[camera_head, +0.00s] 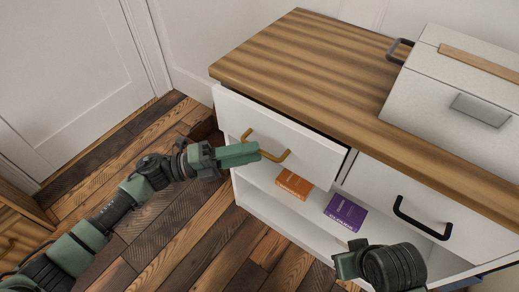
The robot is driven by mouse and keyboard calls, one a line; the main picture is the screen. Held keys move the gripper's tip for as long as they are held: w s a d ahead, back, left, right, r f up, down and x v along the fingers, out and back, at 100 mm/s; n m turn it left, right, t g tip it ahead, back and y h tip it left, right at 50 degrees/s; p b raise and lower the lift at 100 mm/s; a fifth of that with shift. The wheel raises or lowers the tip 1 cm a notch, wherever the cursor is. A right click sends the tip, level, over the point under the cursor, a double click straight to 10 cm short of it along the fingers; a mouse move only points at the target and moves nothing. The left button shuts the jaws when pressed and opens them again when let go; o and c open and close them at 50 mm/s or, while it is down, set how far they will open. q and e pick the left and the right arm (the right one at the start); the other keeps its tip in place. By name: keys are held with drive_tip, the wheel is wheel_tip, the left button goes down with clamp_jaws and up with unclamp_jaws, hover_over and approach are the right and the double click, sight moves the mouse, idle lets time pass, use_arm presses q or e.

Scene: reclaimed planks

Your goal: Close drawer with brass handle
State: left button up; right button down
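The white drawer (285,134) with the brass handle (286,156) is at the upper left of the cabinet. It stands partly open, with a dark gap along its top edge under the wooden top. My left gripper (258,152) is in front of this drawer, its green fingers together with nothing seen between them. Its tips overlap the middle of the brass handle in the picture; I cannot tell whether they touch it. My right gripper (343,265) is at the lower right, in front of the cabinet, mostly hidden by its own wrist.
A second drawer with a black handle (418,222) is to the right. An orange book (294,184) and a purple book (346,212) lie on the open shelf below. A white box (450,85) stands on the wooden top (300,60). Plank floor at left is clear.

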use_arm(q)
drive_tip(key=shift+w+d+r, duration=0.1)
drive_tip(key=shift+d, duration=0.65)
drive_tip(key=shift+w+d+r, duration=0.1)
drive_tip(key=shift+d, duration=0.6)
clamp_jaws()
idle(0.3)
